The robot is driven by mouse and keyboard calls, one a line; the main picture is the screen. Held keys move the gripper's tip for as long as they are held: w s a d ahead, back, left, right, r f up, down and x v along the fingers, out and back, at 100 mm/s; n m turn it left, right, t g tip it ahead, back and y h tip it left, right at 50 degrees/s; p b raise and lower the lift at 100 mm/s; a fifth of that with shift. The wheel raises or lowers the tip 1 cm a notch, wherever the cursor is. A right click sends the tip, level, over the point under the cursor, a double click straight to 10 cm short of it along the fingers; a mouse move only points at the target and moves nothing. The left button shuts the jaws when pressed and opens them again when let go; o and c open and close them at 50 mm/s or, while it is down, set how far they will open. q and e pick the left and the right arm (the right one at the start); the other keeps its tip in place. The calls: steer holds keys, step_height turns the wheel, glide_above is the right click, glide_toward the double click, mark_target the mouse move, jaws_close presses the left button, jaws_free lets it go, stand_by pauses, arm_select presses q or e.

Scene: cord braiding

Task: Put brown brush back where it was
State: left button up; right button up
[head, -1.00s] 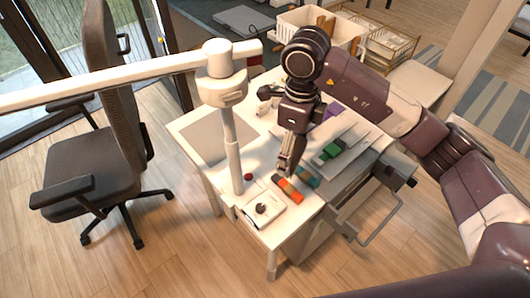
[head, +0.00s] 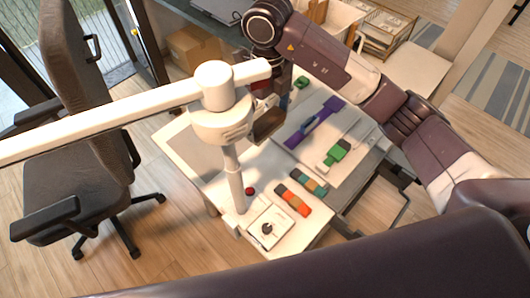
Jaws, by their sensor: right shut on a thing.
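My right gripper (head: 284,88) is over the back of the white table (head: 215,182), partly behind the white post. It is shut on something. A brown, box-like thing (head: 268,122) shows just below it, beside the post. I cannot tell for sure that this is the brown brush. The gripper's fingertips are mostly hidden. My left gripper is not in view.
The white post (head: 233,175) with its long beam (head: 100,124) blocks the table's left side. An orange strip (head: 293,200), a teal strip (head: 309,183), a green item (head: 336,154) and a purple item (head: 318,121) lie on the table. A knob plate (head: 268,230) sits in front.

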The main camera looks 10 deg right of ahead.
step_height(320, 180, down, 12)
steer(key=shift+r+p, duration=0.1)
steer(key=shift+p, duration=1.05)
step_height(320, 180, down, 4)
steer(key=shift+r+p, duration=0.2)
steer(key=shift+p, duration=0.15)
steer(key=shift+f, duration=0.55)
steer(key=o, duration=1.2)
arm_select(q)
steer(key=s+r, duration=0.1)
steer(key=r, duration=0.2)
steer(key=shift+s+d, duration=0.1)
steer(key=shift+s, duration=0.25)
arm_select(e)
steer(key=shift+r, duration=0.1)
